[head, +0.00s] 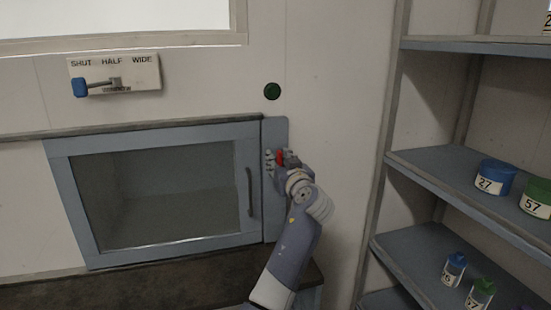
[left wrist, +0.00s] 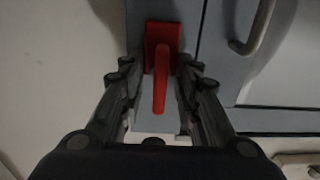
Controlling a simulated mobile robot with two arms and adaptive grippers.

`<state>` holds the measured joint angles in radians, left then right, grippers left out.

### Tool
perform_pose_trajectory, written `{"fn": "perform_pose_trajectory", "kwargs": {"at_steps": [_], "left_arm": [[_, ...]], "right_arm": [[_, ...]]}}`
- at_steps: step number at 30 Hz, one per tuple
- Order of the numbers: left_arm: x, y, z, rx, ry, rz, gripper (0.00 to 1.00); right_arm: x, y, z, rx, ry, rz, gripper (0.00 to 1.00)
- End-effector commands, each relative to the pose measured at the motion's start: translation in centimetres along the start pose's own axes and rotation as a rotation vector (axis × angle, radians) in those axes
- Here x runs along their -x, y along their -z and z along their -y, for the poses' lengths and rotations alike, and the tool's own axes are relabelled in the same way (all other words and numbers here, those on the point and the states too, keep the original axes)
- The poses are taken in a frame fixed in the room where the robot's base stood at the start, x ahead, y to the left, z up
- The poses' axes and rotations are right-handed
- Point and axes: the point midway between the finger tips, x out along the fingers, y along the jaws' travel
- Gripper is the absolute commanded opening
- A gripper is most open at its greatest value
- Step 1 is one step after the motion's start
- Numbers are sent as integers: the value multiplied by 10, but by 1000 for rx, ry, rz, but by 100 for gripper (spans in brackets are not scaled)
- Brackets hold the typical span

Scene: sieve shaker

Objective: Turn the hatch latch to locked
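The red hatch latch (head: 281,157) sits on the blue-grey plate (head: 275,131) at the right side of the hatch. In the left wrist view the latch (left wrist: 161,80) is a red mount with a bar running down the picture. My left gripper (head: 274,160) is at the latch; in the left wrist view its fingers (left wrist: 157,78) stand apart on both sides of the bar, with gaps. The gripper partly hides the latch in the head view. The hatch door (head: 150,250) has a grey frame, a dark window and a bar handle (head: 250,192), and looks closed. My right gripper is not in view.
Above the hatch is a panel marked SHUT, HALF, WIDE with a blue-knobbed lever (head: 80,88) near SHUT. A green button (head: 272,91) is on the wall above the latch. Shelves (head: 440,165) with numbered blue and green containers stand at the right.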

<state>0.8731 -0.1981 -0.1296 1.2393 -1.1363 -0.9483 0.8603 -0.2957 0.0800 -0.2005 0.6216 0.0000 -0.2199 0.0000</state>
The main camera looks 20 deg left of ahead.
Motion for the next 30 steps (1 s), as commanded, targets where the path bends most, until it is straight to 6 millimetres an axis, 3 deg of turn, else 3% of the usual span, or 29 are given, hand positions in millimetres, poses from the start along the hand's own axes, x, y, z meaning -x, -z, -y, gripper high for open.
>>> {"fn": "perform_pose_trajectory", "kwargs": {"at_steps": [5,9,20,30], "left_arm": [[0,0,0,0,0,0,30],[0,0,0,0,0,0,1],[0,0,0,-22,0,-1,0],[-1,1,-1,-209,0,-4,0]], "right_arm": [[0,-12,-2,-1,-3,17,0],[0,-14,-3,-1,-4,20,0],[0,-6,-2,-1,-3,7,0],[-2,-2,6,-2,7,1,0]]}}
